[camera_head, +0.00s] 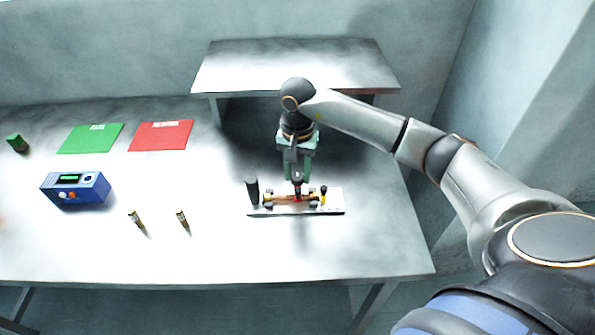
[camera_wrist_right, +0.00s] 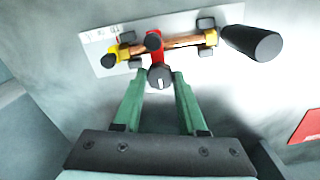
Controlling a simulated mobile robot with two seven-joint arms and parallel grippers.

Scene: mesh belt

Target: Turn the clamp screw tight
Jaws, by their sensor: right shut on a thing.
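The clamp screw has a dark round knob with a white mark, seen in the right wrist view (camera_wrist_right: 160,77). It sits at the near end of a red clamp (camera_wrist_right: 156,52), which lies across a copper-coloured bar (camera_wrist_right: 182,42). The bar rests in dark supports on a light plate (camera_head: 335,208). My right gripper (camera_head: 297,181) points down over the plate, its green fingers on either side of the knob and shut on it. In the head view the fingers partly hide the clamp. My left gripper is not in view.
A black upright cylinder (camera_head: 252,191) stands at the plate's left end, a yellow piece (camera_wrist_right: 110,59) at the bar's other end. A blue device (camera_head: 76,189), two small brass-coloured pieces, green and red mats (camera_head: 160,135) and a green block lie left.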

